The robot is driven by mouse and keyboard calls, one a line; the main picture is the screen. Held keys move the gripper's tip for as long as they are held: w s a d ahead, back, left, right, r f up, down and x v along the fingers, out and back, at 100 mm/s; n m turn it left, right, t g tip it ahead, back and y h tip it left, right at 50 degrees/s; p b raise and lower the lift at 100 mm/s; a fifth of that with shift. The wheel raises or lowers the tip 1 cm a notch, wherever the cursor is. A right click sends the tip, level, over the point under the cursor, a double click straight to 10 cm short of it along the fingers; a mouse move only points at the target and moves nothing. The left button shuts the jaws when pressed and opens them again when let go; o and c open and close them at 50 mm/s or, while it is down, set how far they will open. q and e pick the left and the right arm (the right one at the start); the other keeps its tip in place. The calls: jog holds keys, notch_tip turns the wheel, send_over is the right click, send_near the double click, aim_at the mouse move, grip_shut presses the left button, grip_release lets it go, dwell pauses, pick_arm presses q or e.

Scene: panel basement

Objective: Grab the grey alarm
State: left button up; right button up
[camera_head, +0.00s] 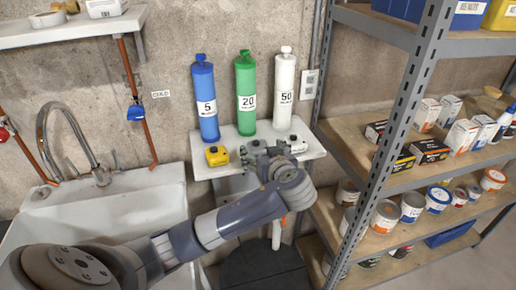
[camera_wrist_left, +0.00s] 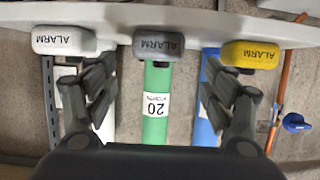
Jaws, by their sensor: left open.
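The grey alarm (camera_head: 256,146) sits in the middle of the small white shelf, partly hidden by my left gripper (camera_head: 266,157) in the head view. In the left wrist view, which appears upside down, the grey alarm (camera_wrist_left: 158,45) faces the camera with its "ALARM" label. My left gripper (camera_wrist_left: 157,85) is open, one finger toward each side of the grey alarm, and nothing is held between them. The yellow alarm (camera_wrist_left: 250,54) and the white alarm (camera_wrist_left: 63,40) stand on either side of it. My right gripper is in neither view.
Blue (camera_head: 205,100), green (camera_head: 246,92) and white (camera_head: 283,88) cylinders stand behind the alarms on the white shelf (camera_head: 203,172). A metal rack (camera_head: 398,105) with boxes and cans stands close on the right. A sink (camera_head: 110,205) is at the left.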

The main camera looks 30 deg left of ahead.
aim_at(258, 146)
pick_arm(q)
jog(key=shift+w+a, duration=0.3)
jog(key=shift+a, duration=0.05)
jog(key=p+x, duration=0.1)
jog(key=x, duration=0.2)
jog(key=shift+w+f+p, duration=0.1)
jog(key=shift+w+p, duration=0.1)
jog(key=shift+p, duration=0.15)
jog(key=shift+w+a+f, duration=0.3)
jog(key=shift+a, duration=0.05)
jog(key=shift+d, duration=0.1)
jog(key=c, duration=1.2)
jog(key=shift+c, duration=0.2)
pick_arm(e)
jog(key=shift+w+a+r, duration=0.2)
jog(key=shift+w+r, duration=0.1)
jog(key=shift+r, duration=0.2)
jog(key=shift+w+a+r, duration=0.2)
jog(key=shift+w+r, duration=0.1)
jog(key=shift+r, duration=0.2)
